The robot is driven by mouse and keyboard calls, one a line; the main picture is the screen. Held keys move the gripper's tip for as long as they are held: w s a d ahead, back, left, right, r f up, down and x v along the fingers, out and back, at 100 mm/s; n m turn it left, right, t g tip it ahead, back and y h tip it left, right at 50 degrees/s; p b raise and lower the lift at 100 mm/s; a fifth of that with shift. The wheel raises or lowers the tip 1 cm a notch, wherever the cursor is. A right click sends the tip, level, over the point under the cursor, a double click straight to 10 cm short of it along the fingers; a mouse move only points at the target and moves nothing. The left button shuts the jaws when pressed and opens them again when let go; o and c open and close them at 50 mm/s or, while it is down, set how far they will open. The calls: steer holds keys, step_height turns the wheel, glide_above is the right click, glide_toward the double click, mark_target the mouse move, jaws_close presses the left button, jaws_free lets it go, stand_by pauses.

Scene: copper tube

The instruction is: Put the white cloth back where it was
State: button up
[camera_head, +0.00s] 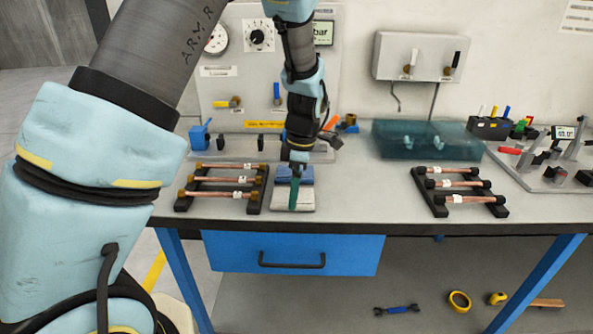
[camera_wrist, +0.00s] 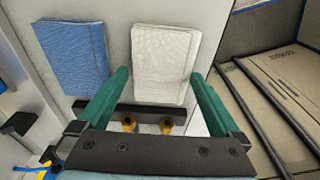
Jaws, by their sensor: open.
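The white cloth (camera_head: 305,201) lies folded flat on the bench near its front edge. It also shows in the wrist view (camera_wrist: 164,62), between and beyond my two green fingers. The folded blue cloth (camera_head: 282,173) lies just behind it, and to its left in the wrist view (camera_wrist: 74,55). My gripper (camera_head: 294,203) points down over the white cloth. It is open and empty in the wrist view (camera_wrist: 160,78). My fingers hide part of the white cloth in the head view. I cannot tell whether they touch it.
A black rack with several copper tubes (camera_head: 221,185) stands close left of the white cloth. Another rack (camera_head: 458,189) stands to the right, with clear bench (camera_head: 365,193) between. A teal translucent bin (camera_head: 425,141) is at the back. A blue drawer (camera_head: 292,254) is below the bench edge.

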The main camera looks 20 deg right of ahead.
mark_target(299, 196)
step_height(299, 196, up, 11)
steer(key=d+b, duration=0.1)
steer(key=b, duration=0.2)
steer(key=shift+s, duration=0.3)
steer(key=w+a+f+m+h, duration=0.1)
steer(key=a+m, duration=0.2)
steer(key=a, duration=0.4)
steer(key=w+a+f+m, duration=0.1)
steer(key=w+a+m, duration=0.1)
steer(key=a, duration=0.6)
steer(key=s+a+f+m, duration=0.1)
steer(key=s+a+m, duration=0.2)
steer(key=a, duration=0.5)
steer(key=s+a+f+m+t, duration=0.1)
steer(key=s+a+m, duration=0.2)
steer(key=a+m, duration=0.3)
steer(key=shift+s+a+f, duration=0.2)
steer(key=shift+a, duration=1)
